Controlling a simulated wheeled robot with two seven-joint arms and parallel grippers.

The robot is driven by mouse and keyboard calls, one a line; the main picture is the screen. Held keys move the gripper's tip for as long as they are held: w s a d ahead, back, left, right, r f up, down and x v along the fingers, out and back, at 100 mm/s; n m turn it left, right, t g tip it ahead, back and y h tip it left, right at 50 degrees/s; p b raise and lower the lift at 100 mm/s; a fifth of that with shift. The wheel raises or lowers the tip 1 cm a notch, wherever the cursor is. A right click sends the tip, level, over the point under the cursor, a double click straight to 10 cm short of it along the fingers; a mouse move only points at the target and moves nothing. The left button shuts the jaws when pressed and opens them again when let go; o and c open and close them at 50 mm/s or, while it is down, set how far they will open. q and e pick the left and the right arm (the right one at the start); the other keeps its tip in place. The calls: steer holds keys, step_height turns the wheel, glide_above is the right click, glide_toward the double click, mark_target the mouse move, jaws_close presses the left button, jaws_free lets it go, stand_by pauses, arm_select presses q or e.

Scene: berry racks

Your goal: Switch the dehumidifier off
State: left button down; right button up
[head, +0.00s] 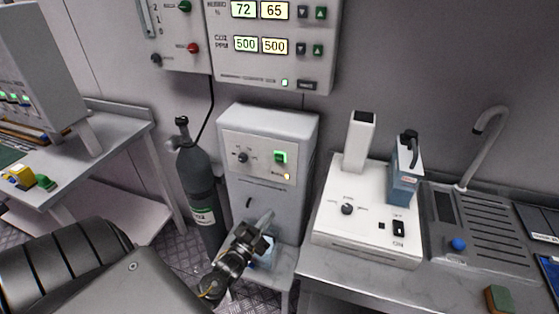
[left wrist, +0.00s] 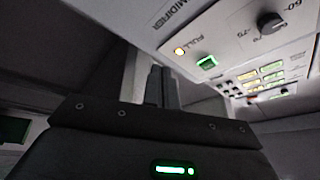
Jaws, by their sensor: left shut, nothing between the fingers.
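The dehumidifier (head: 268,205) is a grey box against the wall, with a dark knob (head: 242,157), a lit green switch (head: 281,157) and an amber lamp (head: 287,177) on its front panel. In the left wrist view the green switch (left wrist: 207,62) and the amber lamp (left wrist: 180,51), marked FULL, are lit, with the knob (left wrist: 270,22) to their right. My left gripper (head: 265,218) is in front of the dehumidifier's lower front, below the switch and apart from it. Its fingers (left wrist: 161,80) are shut and empty. My right gripper is out of view.
A gas cylinder (head: 197,190) stands left of the dehumidifier. To the right, a white device (head: 335,222) with a knob and a rocker switch sits on a bench. A control panel (head: 272,70) with lit displays hangs above. A bluish container (head: 268,257) is partly hidden behind my gripper.

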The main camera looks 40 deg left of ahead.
mark_target(280, 158)
arm_select(q)
step_height(280, 158, up, 15)
steer(key=s+m+t+h, duration=0.2)
steer(key=m+t, duration=0.2)
steer(key=t, duration=0.1)
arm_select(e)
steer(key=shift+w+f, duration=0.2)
arm_select(q)
steer(key=shift+w+f, duration=0.1)
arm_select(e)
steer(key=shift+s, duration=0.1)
